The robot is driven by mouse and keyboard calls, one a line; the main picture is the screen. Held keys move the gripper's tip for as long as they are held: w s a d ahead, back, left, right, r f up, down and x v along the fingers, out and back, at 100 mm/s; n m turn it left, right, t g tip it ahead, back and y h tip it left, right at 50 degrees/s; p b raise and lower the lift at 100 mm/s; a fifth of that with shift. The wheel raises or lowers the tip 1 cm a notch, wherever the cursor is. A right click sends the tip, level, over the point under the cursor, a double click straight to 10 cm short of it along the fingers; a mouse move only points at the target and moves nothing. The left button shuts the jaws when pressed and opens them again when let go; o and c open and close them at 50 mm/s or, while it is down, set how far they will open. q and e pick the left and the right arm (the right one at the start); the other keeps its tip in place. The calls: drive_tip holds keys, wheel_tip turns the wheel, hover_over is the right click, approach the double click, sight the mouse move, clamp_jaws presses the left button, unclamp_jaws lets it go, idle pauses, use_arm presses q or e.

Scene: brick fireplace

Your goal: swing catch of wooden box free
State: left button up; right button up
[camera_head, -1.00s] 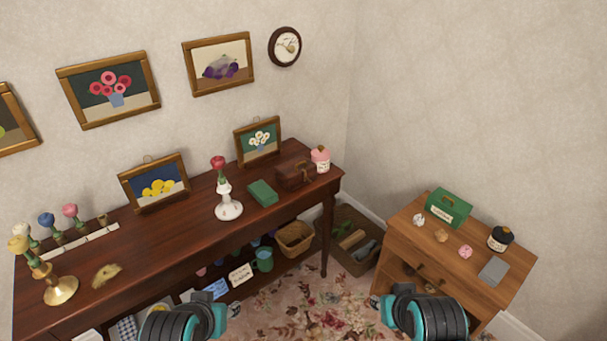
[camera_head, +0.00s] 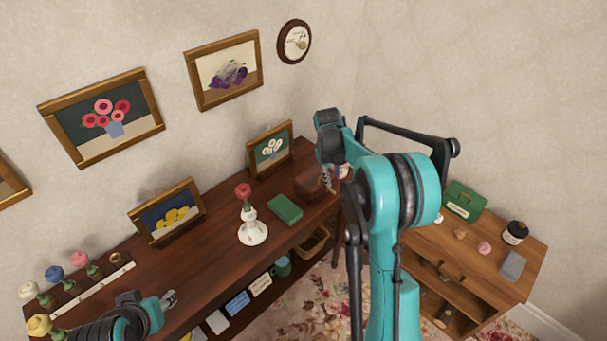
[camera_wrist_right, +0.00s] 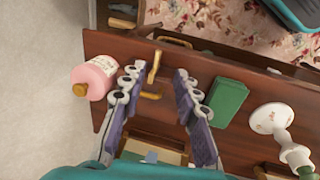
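The small dark wooden box (camera_head: 309,187) sits at the right end of the long dark table, between the green book (camera_head: 285,209) and the pink jar. In the right wrist view a brass catch (camera_wrist_right: 153,72) shows on the box between my fingers. My right gripper (camera_head: 328,182) is at the box from above, partly hidden by my own arm; in the wrist view it (camera_wrist_right: 156,95) is open, with a finger on either side of the catch and nothing held. I cannot tell whether the fingers touch the box. My left gripper (camera_head: 170,298) is over the table's left front; its opening is unclear.
The pink jar (camera_wrist_right: 95,77) stands close beside the right gripper's finger. A wooden cabinet (camera_head: 478,262) stands at right.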

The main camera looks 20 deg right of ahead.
sight(332, 191)
drive_tip(key=x, duration=0.3)
drive_tip(key=w+b+x, duration=0.1)
drive_tip(key=x, duration=0.2)
drive_tip(key=b+x, duration=0.1)
drive_tip(key=x, duration=0.2)
drive_tip(key=shift+w+a+r, duration=0.1)
drive_tip(key=shift+w+a, duration=0.05)
drive_tip(key=shift+a, duration=0.05)
use_arm(q)
drive_tip(key=shift+w+a+f, duration=0.1)
drive_tip(key=shift+a+f, duration=0.1)
drive_tip(key=shift+f, duration=0.25)
drive_tip(key=shift+a+f, duration=0.2)
drive_tip(key=shift+f, duration=0.25)
use_arm(e)
clamp_jaws()
